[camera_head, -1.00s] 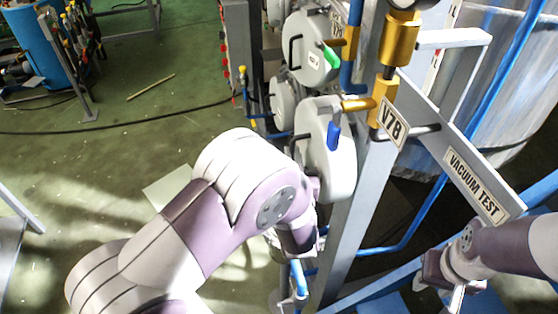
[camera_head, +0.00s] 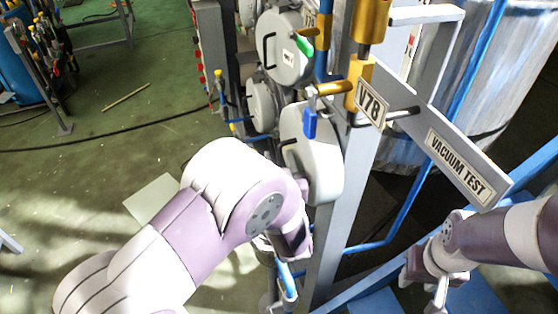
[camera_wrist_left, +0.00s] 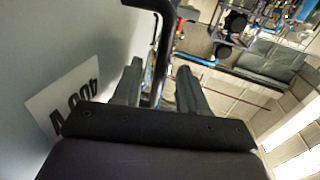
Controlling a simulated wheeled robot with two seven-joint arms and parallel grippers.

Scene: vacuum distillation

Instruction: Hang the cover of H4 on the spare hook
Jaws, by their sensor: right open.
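A round grey cover (camera_head: 325,160) with a dark bar handle (camera_head: 288,158) is near the middle of the head view, below a blue lever. My left gripper (camera_wrist_left: 158,80) is at this handle. In the left wrist view, the handle (camera_wrist_left: 158,50) passes between its two fingers, beside the cover's grey face (camera_wrist_left: 60,45) with a white label. In the head view my left wrist hides the fingers. No H4 label is readable. My right gripper (camera_head: 440,292) is open and empty at the lower right. I cannot identify the spare hook; a grey peg (camera_head: 403,113) sticks out beside the V78 sign.
Two more grey covers, an upper one (camera_head: 286,50) and a smaller one (camera_head: 261,106), stand behind. The V78 sign (camera_head: 370,102), blue lever (camera_head: 310,123), brass pipe (camera_head: 330,88) and VACUUM TEST plate (camera_head: 460,165) are close by. Open green floor (camera_head: 90,180) lies left.

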